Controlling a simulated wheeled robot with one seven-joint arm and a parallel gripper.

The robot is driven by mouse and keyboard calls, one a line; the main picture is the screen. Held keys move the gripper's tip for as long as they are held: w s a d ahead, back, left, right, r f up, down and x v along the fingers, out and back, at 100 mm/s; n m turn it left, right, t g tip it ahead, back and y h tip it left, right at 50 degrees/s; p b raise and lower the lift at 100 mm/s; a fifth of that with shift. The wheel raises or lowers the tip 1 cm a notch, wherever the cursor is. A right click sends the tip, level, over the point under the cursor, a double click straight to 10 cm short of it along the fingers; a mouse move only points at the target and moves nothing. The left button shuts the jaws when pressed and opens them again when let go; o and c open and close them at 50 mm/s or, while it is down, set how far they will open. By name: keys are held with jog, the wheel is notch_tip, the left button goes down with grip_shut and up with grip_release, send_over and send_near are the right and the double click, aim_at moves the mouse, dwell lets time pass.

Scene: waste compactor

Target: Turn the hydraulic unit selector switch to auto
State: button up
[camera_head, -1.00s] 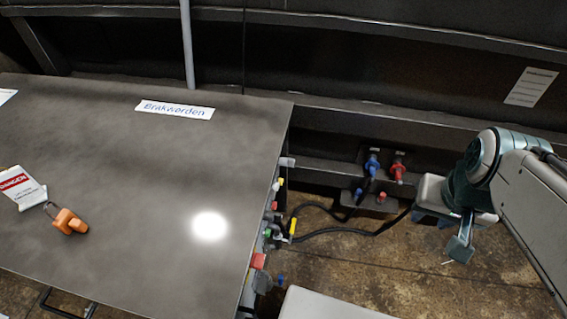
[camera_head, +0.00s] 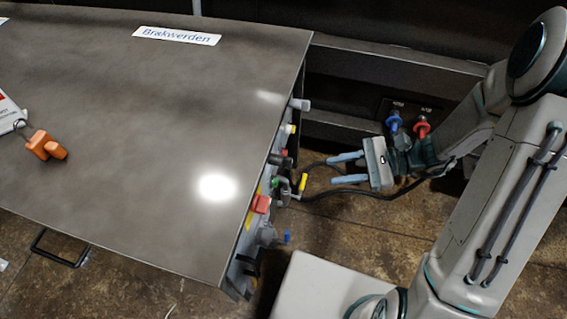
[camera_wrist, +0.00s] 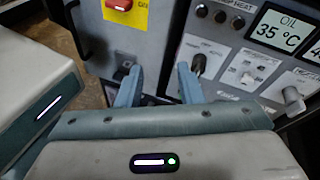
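The control panel (camera_wrist: 225,55) of the grey cabinet shows in the wrist view, with a black switch (camera_wrist: 199,63) close beside my right fingertip. I cannot read which switch is the hydraulic unit selector. My gripper (camera_wrist: 158,70) is open and empty, with its two blue-grey fingers apart and pointing at the panel. In the head view my gripper (camera_head: 332,169) is to the right of the panel side, its fingers pointing left towards the row of knobs (camera_head: 282,185). A gap shows between the fingertips and the knobs there. The panel face is seen edge-on.
A red switch on a yellow plate (camera_wrist: 139,14) and an oil display (camera_wrist: 283,33) reading 35 °C are on the panel. Blue (camera_head: 394,122) and red (camera_head: 421,127) fittings and a black hose (camera_head: 345,194) are near my arm. An orange padlock (camera_head: 45,145) lies on the cabinet top.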

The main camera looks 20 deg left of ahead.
aim_at(282, 157)
jog(key=w+a+f+m+t+y+b, duration=0.2)
jog(key=w+f+m+t+y+b, duration=0.25)
jog(key=f, duration=0.45)
jog(key=shift+m+g, duration=0.35)
jog(key=shift+m, duration=0.3)
jog(key=a, duration=0.9)
jog(key=s+a, duration=0.1)
jog(key=a, duration=0.3)
jog(key=shift+s+a+r+p, duration=0.1)
jog(key=shift+a+r+p, duration=0.15)
jog(key=shift+a+p, duration=0.15)
jog(key=c, duration=0.6)
